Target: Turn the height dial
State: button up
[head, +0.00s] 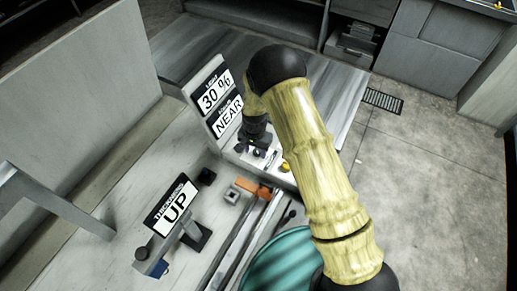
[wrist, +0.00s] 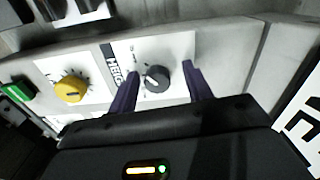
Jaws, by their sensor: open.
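The height dial (wrist: 157,77) is a small dark grey knob with a pale mark, on a white plate with partly hidden lettering that reads like "HEIGHT". My gripper (wrist: 160,68) is open, with one purple finger on each side of the dial in the wrist view. Gaps show between the knob and both fingers, and nothing is held. In the head view my gripper (head: 256,143) is over the small control panel below the signs; my arm hides much of it, and I cannot make out the dial there.
A yellow knob (wrist: 71,90) on its own scaled plate and a green button (wrist: 18,91) are left of the dial. Signs reading "30 %" (head: 216,94) and "NEAR" (head: 229,117) stand behind my gripper. An "UP" sign (head: 174,206) stands lower left. Grey floor is open at right.

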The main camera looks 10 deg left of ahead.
jog(key=shift+w+d, duration=0.1)
jog(key=shift+d, duration=0.2)
jog(key=c, duration=1)
jog(key=shift+d, duration=0.15)
jog(key=shift+w, duration=0.1)
